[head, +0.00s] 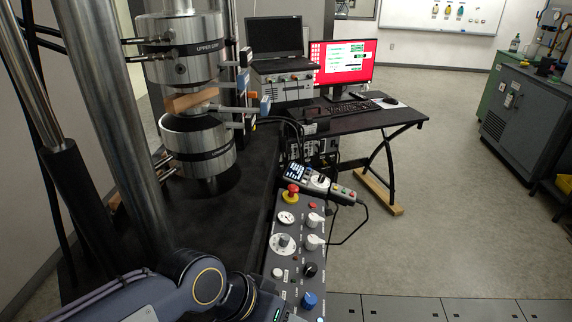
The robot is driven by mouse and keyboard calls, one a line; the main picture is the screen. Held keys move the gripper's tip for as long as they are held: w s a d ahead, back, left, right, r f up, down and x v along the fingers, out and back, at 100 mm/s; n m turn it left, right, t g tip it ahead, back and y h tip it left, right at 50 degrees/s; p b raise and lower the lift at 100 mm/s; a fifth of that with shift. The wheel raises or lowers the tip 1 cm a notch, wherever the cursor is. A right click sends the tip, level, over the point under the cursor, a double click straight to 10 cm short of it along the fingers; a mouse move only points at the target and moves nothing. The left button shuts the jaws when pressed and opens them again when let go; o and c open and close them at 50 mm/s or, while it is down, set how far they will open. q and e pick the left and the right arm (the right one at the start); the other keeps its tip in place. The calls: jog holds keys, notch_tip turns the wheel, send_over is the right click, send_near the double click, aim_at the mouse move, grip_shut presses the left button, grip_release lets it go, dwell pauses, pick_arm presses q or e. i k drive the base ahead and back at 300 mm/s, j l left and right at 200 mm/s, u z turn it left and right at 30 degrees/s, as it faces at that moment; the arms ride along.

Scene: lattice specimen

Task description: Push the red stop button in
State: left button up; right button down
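The red stop button (293,188) sits on a yellow base at the far end of the grey control panel (284,259). It stands up from its base, and nothing touches it in view. My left arm comes in from the lower left and runs out at the bottom edge near the panel's near end. The fingers of my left gripper are not visible. My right arm and gripper are not in view.
The panel also carries white knobs (314,220), a black knob (310,269) and a blue knob (309,300). A handheld pendant (318,183) with a cable lies just beyond the button. The testing machine's columns (113,120) stand left.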

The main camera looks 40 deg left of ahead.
aim_at(292, 188)
jog(key=u, duration=0.7)
